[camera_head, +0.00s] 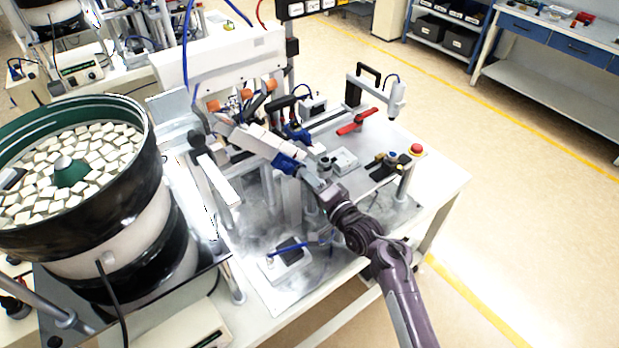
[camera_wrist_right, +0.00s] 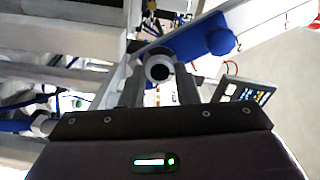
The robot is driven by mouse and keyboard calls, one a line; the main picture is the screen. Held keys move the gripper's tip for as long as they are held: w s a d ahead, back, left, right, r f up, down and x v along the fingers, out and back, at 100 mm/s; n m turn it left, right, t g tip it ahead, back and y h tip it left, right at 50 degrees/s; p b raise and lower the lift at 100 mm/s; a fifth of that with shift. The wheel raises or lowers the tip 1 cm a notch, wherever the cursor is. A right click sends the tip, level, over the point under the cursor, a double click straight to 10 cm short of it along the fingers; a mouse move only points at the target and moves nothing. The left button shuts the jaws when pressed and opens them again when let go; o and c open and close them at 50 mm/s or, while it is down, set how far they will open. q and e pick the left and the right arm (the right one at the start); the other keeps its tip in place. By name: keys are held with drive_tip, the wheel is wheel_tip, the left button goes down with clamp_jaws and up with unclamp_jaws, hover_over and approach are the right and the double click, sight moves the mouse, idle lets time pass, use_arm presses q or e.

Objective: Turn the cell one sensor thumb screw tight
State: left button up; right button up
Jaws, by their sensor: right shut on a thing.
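My right gripper (camera_head: 312,180) reaches in from the lower right in the head view, to the end of the white feed track beside a blue sensor part (camera_head: 287,162). In the right wrist view its two fingers (camera_wrist_right: 158,85) are shut on a small round grey knob with a dark centre, which looks like the thumb screw (camera_wrist_right: 158,67). The blue sensor part (camera_wrist_right: 190,40) is just above and right of the knob there. In the head view the gripper hides the screw. How tight the screw is cannot be told. My left gripper is not in view.
A large bowl feeder (camera_head: 95,225) full of pale pieces stands at the left. The right table corner (camera_head: 445,185) is clear.

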idle(0.3)
drive_tip(key=o, duration=1)
drive_tip(key=shift+c, duration=0.2)
drive_tip(key=b+v, duration=0.2)
drive_tip(key=v, duration=0.6)
drive_tip(key=shift+w, duration=0.1)
